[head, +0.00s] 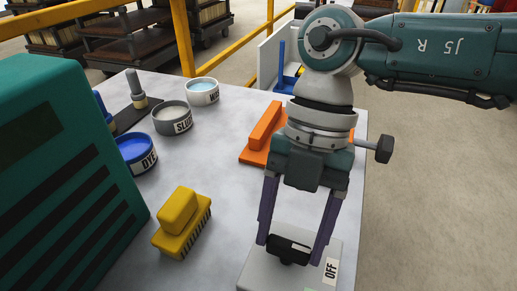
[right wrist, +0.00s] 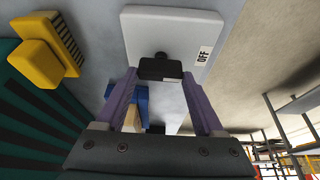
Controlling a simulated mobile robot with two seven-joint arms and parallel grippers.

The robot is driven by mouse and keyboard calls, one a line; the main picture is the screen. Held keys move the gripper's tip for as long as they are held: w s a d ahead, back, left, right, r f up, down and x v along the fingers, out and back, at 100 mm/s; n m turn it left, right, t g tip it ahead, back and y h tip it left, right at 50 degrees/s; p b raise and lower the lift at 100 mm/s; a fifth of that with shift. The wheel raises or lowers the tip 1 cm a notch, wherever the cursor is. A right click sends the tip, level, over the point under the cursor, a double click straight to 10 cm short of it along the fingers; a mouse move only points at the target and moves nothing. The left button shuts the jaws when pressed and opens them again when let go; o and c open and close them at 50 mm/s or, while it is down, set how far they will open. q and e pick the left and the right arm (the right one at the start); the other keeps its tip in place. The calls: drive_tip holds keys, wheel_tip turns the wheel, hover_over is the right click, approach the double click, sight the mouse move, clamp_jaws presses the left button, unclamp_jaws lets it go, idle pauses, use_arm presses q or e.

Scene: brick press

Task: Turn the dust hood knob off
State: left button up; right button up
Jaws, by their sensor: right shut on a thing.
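The dust hood knob (head: 288,250) is black with a small pale mark, on a light grey plate (head: 255,268) at the front of the table. An OFF label (head: 331,270) sits on the plate's right side. My right gripper (head: 291,249) reaches down from above, its two purple fingers on either side of the knob, shut on it. In the right wrist view the knob (right wrist: 160,69) shows between the fingertips, and the OFF label (right wrist: 203,56) lies to its right. The knob's pointing direction is hard to tell. My left gripper is not in view.
A yellow brush (head: 180,222) lies left of the plate. Blue (head: 136,152), grey (head: 172,118) and white (head: 202,91) tubs stand farther back. An orange tool (head: 262,135) lies behind my right gripper. A green vented box (head: 60,190) fills the left side.

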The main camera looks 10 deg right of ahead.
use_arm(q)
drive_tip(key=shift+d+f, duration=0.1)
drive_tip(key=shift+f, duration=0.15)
use_arm(e)
drive_tip(key=shift+n, duration=0.3)
drive_tip(key=o, duration=1.4)
drive_tip(key=shift+w+r, duration=0.2)
drive_tip(key=shift+r, duration=0.2)
use_arm(q)
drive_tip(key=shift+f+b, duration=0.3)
drive_tip(key=shift+b, duration=0.1)
use_arm(e)
drive_tip(key=v, duration=0.9)
drive_tip(key=shift+r, duration=0.1)
drive_tip(key=shift+a, duration=0.1)
